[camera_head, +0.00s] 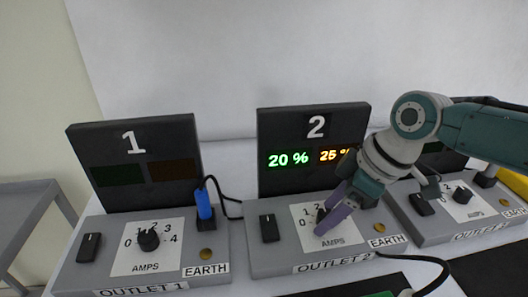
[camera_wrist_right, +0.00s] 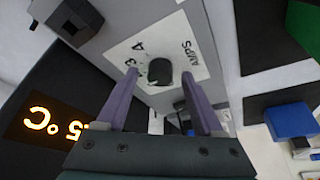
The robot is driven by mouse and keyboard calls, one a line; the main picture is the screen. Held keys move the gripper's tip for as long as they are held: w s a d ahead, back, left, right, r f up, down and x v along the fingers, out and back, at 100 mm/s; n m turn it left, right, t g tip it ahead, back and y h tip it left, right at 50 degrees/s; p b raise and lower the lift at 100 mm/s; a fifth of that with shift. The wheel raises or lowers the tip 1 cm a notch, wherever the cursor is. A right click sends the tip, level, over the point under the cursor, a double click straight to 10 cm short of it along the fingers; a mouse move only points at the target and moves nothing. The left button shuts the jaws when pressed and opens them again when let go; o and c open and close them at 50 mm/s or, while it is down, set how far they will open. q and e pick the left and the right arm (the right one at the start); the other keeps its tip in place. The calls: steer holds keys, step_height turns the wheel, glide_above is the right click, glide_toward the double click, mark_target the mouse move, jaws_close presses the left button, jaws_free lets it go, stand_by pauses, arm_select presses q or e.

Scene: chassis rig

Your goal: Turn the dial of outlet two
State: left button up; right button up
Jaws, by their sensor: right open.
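Outlet two (camera_head: 285,262) is a grey sloped box with a black panel (camera_head: 280,130) marked 2 behind it. Its black dial (camera_head: 321,213) sits on a white AMPS plate and is partly hidden by my right gripper (camera_head: 324,222). In the right wrist view the dial (camera_wrist_right: 160,71) appears between the tips of the two open purple fingers (camera_wrist_right: 160,77), with a gap on each side. I cannot tell whether the fingertips reach down past the dial's top. The panel shows a green 20 % and an orange 25, its end covered by my arm. My left gripper is not in view.
Outlet one (camera_head: 215,262) stands to the left, with a blue plug (camera_head: 204,204) and black cable. A third outlet box (camera_head: 440,230) is at the right, behind my arm. Outlet two's black switch (camera_head: 269,228) and brass earth stud (camera_head: 378,227) flank the dial.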

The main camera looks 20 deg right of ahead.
steer(key=p+v, duration=0.2)
steer(key=v, duration=0.8)
steer(key=shift+s, duration=0.1)
